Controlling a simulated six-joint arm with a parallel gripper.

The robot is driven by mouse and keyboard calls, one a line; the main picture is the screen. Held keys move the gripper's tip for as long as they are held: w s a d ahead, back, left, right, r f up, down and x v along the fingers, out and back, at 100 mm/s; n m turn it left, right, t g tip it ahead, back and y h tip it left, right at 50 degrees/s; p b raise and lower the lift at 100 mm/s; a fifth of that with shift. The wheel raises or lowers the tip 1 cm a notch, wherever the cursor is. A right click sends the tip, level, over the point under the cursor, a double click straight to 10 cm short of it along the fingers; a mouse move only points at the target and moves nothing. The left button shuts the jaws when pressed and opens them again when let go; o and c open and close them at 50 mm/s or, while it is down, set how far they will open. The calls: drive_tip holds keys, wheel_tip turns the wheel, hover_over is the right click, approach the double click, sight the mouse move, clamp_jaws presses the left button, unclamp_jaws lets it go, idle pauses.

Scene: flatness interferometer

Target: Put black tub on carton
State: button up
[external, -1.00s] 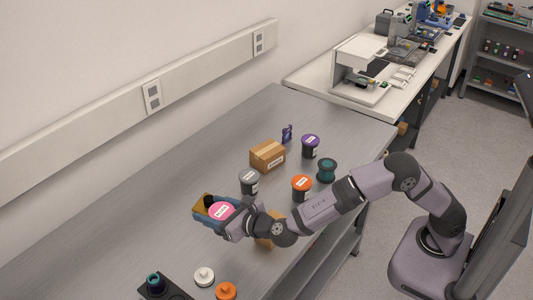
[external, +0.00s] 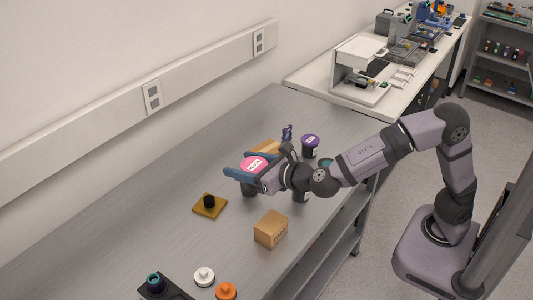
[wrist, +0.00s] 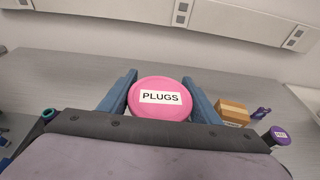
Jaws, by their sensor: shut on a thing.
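My gripper (external: 248,167) is shut on a tub with a pink lid (external: 254,168), held above the table. The wrist view shows its lid (wrist: 160,98) lying level between the blue fingers, labelled PLUGS; the tub's body is hidden there. A taped brown carton (external: 266,146) stands just behind my gripper, mostly hidden by it. In the wrist view this carton (wrist: 232,111) is to the right of the held tub, apart from it. A second, smaller brown carton (external: 271,229) stands nearer the table's front edge.
A purple-lidded tub (external: 310,143) and a small purple part (external: 287,132) stand close to the rear carton. A brown plate with a black knob (external: 209,206) lies left.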

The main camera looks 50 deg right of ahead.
drive_tip(key=s+d+f, duration=0.3)
drive_tip(key=f, duration=0.2)
drive_tip(key=shift+d+f, duration=0.2)
drive_tip(key=shift+d, duration=0.1)
drive_tip(key=p, duration=0.1)
hover_over(273, 227)
drive_tip(key=w+d, duration=0.2)
drive_tip(key=w, duration=0.3)
wheel_tip(273, 227, down, 10)
drive_tip(key=shift+w+a, duration=0.15)
drive_tip(key=shift+a, duration=0.1)
drive_tip(key=shift+f, duration=0.2)
drive_tip(key=o, duration=1.1)
drive_tip(key=shift+r, duration=0.15)
